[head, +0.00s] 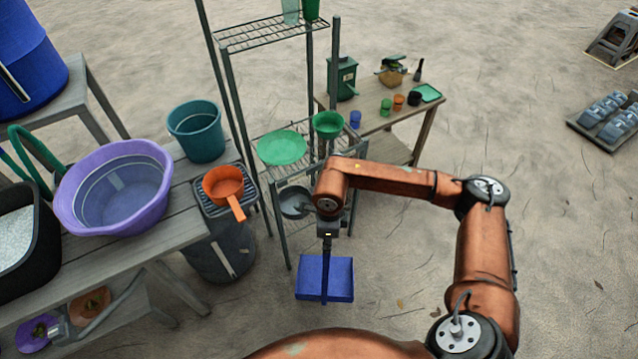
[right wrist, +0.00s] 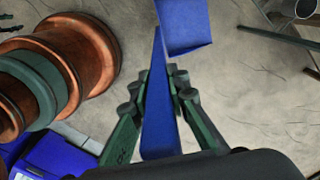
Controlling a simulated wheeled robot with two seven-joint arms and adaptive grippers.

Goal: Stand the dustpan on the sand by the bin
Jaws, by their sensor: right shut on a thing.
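The blue dustpan (head: 325,279) hangs below my right gripper (head: 326,236) in the head view, its pan low and its handle up. In the right wrist view the fingers of my right gripper (right wrist: 159,88) are closed on the long handle of the dustpan (right wrist: 187,27) from both sides. I cannot tell if the pan touches the sand (head: 400,300). The grey bin (head: 222,257) stands on the sand to the left of the dustpan, with a clear gap between them. My left gripper is out of view.
A wire shelf rack (head: 280,225) stands just behind the dustpan, with green bowls and a grey pot. A wooden bench (head: 180,235) at left carries a purple basin (head: 115,188) and a teal bucket (head: 196,130). Sand is clear in front of the bin and to the right.

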